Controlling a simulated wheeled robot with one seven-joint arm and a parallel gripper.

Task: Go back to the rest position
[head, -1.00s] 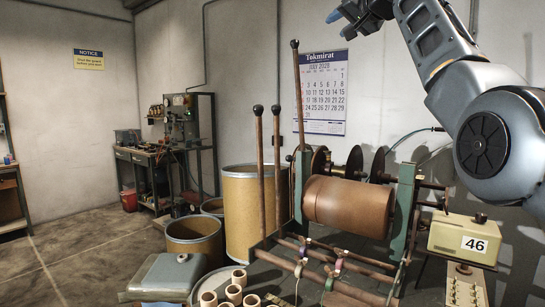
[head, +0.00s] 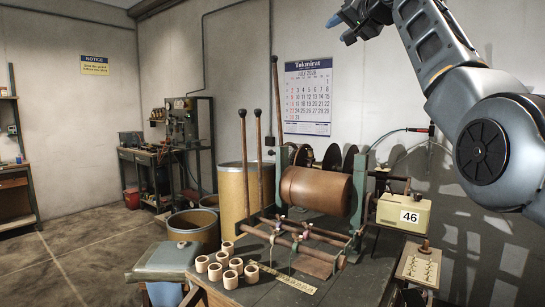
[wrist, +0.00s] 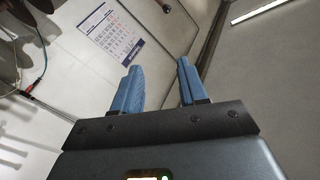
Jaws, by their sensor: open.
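My gripper (head: 342,27) is raised at the top of the head view, in front of the wall and above the calendar. In the wrist view its two blue fingers (wrist: 157,87) are apart with nothing between them. My arm is folded up along the right side of the head view. The winding machine with its brown drum (head: 316,191) stands on the bench below, well clear of my gripper.
A box marked 46 (head: 404,214) is at the right. A calendar (head: 308,97) hangs on the wall. Fibre drums (head: 193,230) stand left of the bench. The floor at left is open.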

